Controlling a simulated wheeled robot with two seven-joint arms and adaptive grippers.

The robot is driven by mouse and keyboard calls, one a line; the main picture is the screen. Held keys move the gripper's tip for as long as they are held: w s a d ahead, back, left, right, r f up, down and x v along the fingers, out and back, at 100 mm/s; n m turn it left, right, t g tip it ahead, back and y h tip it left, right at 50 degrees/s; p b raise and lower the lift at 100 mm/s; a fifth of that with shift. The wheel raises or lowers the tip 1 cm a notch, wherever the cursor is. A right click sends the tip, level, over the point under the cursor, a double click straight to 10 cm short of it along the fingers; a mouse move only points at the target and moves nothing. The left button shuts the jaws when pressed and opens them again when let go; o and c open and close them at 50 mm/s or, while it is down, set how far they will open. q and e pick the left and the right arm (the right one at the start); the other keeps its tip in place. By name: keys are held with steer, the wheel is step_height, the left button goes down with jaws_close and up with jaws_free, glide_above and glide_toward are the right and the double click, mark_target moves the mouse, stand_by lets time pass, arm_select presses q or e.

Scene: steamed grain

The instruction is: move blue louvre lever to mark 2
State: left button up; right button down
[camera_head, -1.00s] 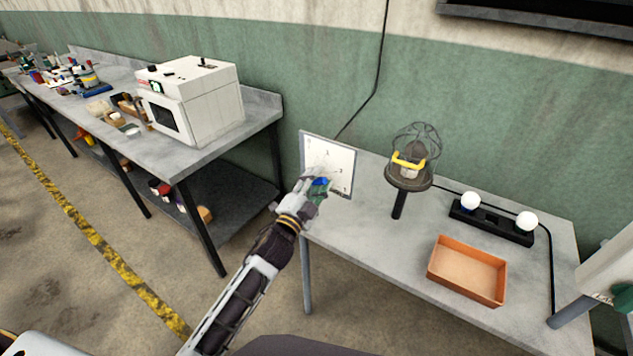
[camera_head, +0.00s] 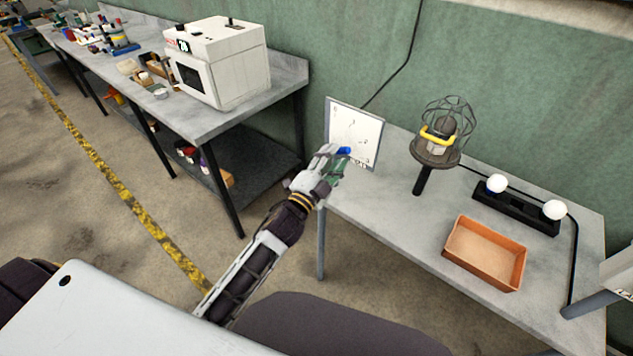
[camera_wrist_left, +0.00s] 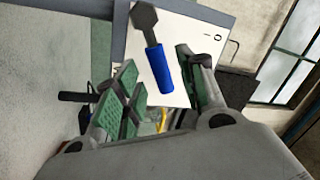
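The blue louvre lever (camera_wrist_left: 159,69) shows in the left wrist view as a blue grip on a dark grey arm, in front of a white marked panel (camera_wrist_left: 180,35). In the head view its blue end (camera_head: 344,151) shows at the lower part of the panel (camera_head: 358,127). My left gripper (camera_head: 338,163) is at the panel's lower left. In the wrist view its green-padded fingers (camera_wrist_left: 160,92) are apart, one on each side of the blue grip, with visible gaps. The mark numbers are too small to read surely. My right gripper is not in view.
A grey table (camera_head: 400,215) carries a caged lamp (camera_head: 440,135), an orange tray (camera_head: 484,252) and a black base with two white bulbs (camera_head: 515,208). A white oven (camera_head: 218,62) stands on the bench at left. The table between panel and tray is clear.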

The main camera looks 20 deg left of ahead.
arm_select(q)
steer(key=v, duration=0.8)
steer(key=shift+s, duration=0.25)
stand_by(0.4)
steer(key=shift+a+n, duration=0.1)
steer(key=shift+n, duration=0.2)
stand_by(0.3)
